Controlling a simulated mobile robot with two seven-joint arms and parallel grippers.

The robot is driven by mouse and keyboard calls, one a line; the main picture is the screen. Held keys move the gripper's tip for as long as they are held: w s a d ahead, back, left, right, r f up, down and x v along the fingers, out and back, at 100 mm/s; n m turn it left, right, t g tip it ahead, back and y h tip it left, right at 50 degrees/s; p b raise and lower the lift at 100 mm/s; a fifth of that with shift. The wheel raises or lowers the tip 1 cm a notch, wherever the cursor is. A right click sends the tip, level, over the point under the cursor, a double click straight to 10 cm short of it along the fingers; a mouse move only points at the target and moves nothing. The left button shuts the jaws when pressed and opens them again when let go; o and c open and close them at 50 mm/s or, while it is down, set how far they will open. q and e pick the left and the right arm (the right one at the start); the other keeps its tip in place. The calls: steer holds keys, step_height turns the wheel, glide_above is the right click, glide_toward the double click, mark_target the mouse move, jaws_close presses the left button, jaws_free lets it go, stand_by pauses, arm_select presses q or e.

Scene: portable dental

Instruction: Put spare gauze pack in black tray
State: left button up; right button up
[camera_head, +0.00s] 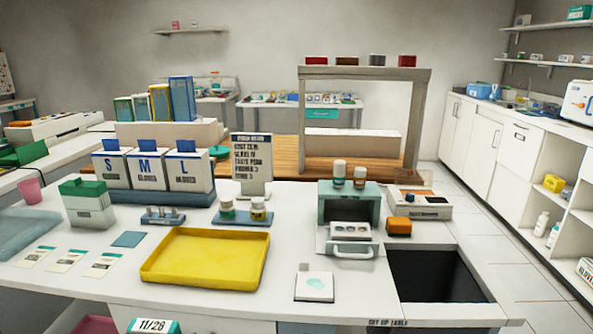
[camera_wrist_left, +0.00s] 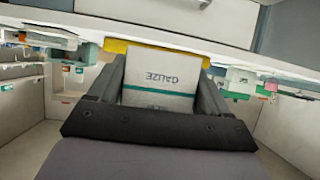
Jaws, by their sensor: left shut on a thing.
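My left gripper (camera_wrist_left: 160,78) shows only in the left wrist view. It is shut on a white pack (camera_wrist_left: 158,98) with a teal stripe and the word GAUZE, which appears upside down between the fingers. Neither gripper shows in the head view. A black, recessed area (camera_head: 432,277) lies at the right front of the white table in the head view. It looks empty, and I cannot tell whether it is a tray or an opening. The yellow tray (camera_head: 205,257) lies empty left of the middle.
Glove boxes (camera_head: 152,169) and a green-lidded box (camera_head: 88,206) stand at the left.

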mark_target(144, 326)
arm_select(q)
steer(key=r+p, duration=0.7)
steer(key=shift+s+a+r, duration=0.15)
steer(key=shift+a+r, duration=0.15)
steer(key=shift+a, duration=0.1)
steer(key=shift+a+r+p, duration=0.15)
steer(key=shift+r+p, duration=0.5)
steer(key=shift+p, duration=0.4)
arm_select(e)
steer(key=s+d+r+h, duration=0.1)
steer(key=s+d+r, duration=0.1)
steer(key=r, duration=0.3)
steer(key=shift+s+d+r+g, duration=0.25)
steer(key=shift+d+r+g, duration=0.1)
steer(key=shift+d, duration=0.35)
